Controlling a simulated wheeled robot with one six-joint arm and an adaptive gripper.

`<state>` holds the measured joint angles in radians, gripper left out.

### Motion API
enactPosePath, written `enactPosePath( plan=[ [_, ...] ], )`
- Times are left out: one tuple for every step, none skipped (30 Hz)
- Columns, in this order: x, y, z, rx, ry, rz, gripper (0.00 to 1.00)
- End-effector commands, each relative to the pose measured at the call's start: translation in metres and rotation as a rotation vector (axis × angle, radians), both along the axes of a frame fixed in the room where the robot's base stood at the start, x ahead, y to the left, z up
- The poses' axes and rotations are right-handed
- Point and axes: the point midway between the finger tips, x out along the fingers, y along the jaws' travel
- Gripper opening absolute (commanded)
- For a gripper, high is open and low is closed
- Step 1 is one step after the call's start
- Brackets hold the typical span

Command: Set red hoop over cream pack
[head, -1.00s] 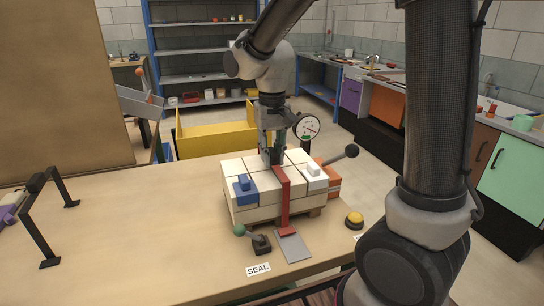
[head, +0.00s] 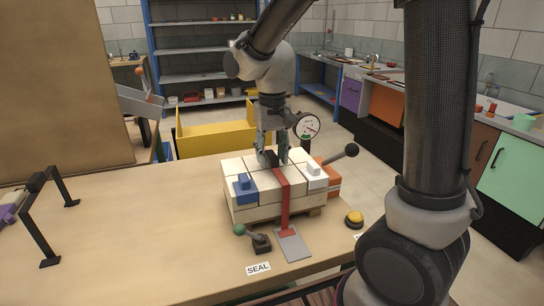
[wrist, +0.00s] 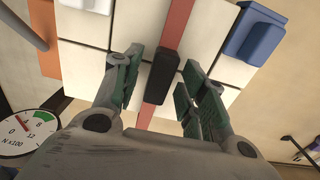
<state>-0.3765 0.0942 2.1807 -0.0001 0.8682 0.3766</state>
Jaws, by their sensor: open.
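In the wrist view the red band (wrist: 176,25) runs over the cream bricks (wrist: 130,28) and carries a black grip block (wrist: 161,76). My gripper (head: 273,157) is low over the pack's top. In the wrist view its open fingers (wrist: 163,62) stand on either side of the black block, with gaps visible. The hoop's far side is hidden.
A blue piece (head: 244,189) and a white piece (head: 315,174) sit on the pack beside the band. A green-knobbed lever (head: 258,240), a yellow button (head: 354,219), a dial gauge (head: 307,127) and a black-knobbed lever (head: 349,151) surround it.

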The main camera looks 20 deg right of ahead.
Motion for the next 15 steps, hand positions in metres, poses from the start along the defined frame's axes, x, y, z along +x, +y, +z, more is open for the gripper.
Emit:
enactPosePath(
  plan=[
    [0.001, 0.001, 0.008, 0.002, -0.005, 0.0, 0.42],
    [0.001, 0.0, 0.013, 0.002, -0.006, 0.0, 0.42],
    [0.001, 0.0, 0.021, 0.002, -0.006, 0.0, 0.42],
    [0.001, 0.001, 0.028, 0.002, -0.006, 0.0, 0.42],
    [0.001, 0.001, 0.035, 0.003, -0.007, 0.0, 0.42],
    [0.001, 0.0, 0.044, 0.003, -0.007, 0.0, 0.42],
    [0.001, 0.001, 0.052, 0.003, -0.007, 0.0, 0.42],
    [0.001, 0.0, 0.058, 0.002, -0.006, 0.0, 0.42],
    [0.001, 0.0, 0.068, 0.003, -0.007, 0.0, 0.42],
    [0.001, 0.0, 0.074, 0.003, -0.007, 0.0, 0.42],
    [0.001, 0.0, 0.08, 0.002, -0.005, 0.0, 0.42],
    [0.001, 0.0, 0.088, 0.002, -0.006, 0.0, 0.42],
    [0.001, 0.0, 0.093, 0.002, -0.004, 0.0, 0.42],
    [0.001, 0.0, 0.097, 0.002, -0.005, 0.0, 0.42],
    [0.001, 0.0, 0.103, 0.002, -0.004, 0.0, 0.42]
  ],
)
